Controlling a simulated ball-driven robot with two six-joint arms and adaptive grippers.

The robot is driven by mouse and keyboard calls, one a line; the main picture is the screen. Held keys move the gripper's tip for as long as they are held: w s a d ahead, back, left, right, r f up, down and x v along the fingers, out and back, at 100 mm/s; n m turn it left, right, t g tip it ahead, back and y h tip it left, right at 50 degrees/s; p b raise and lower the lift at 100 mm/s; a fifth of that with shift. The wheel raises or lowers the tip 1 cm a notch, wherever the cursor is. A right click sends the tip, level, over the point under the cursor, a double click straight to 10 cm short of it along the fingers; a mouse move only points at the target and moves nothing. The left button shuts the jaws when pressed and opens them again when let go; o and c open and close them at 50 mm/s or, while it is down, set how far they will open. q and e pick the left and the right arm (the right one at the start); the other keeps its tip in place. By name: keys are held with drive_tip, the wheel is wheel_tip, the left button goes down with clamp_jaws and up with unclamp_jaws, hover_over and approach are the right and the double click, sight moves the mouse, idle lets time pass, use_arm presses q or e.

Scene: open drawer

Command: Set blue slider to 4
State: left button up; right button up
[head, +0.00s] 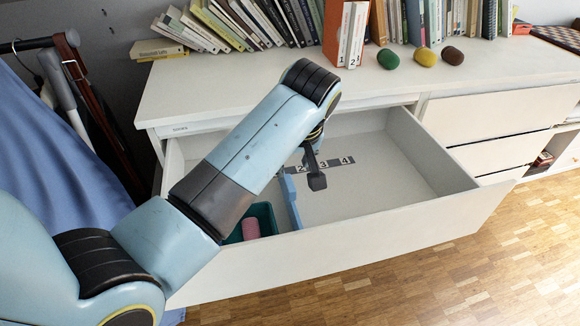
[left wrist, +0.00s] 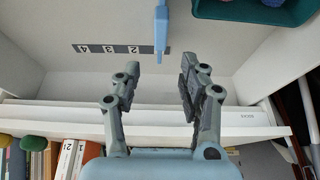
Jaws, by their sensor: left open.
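The blue slider (head: 291,203) is a thin upright divider inside the open drawer, left of centre in the head view. It also shows in the left wrist view (left wrist: 161,28), with its end over the strip just beside the 2, where the 1 is hidden. The dark number strip (head: 334,163) lies along the back of the drawer; 2, 3 and 4 are readable, and it appears upside down in the left wrist view (left wrist: 105,49). My left gripper (head: 316,178) is above the drawer, near the strip. In the left wrist view its fingers (left wrist: 160,75) are apart and empty.
A teal bin (head: 269,218) with a pink object (head: 251,228) stands left of the slider. The drawer front (head: 370,245) and side walls enclose the space. The drawer floor right of the slider is clear. Books and painted stones (head: 425,57) stand on the cabinet top.

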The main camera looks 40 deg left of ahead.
sight(288, 180)
use_arm(q)
drive_tip(key=b+x, duration=0.1)
drive_tip(key=x, duration=0.4)
drive_tip(key=shift+a+f+b, duration=0.1)
drive_tip(key=shift+f+b, duration=0.25)
drive_tip(key=shift+b, duration=0.05)
drive_tip(key=b+x, duration=0.1)
drive_tip(key=x, duration=0.2)
drive_tip(key=shift+w+a+f, duration=0.1)
drive_tip(key=shift+w+f, duration=0.05)
drive_tip(key=shift+f, duration=0.25)
drive_tip(key=shift+w+a+f, duration=0.15)
drive_tip(key=shift+f, duration=0.25)
clamp_jaws()
use_arm(e)
drive_tip(key=s+f, duration=0.1)
drive_tip(key=s+d+f, duration=0.1)
drive_tip(key=f, duration=0.1)
drive_tip(key=shift+s+d+f, duration=0.15)
drive_tip(key=shift+s, duration=0.05)
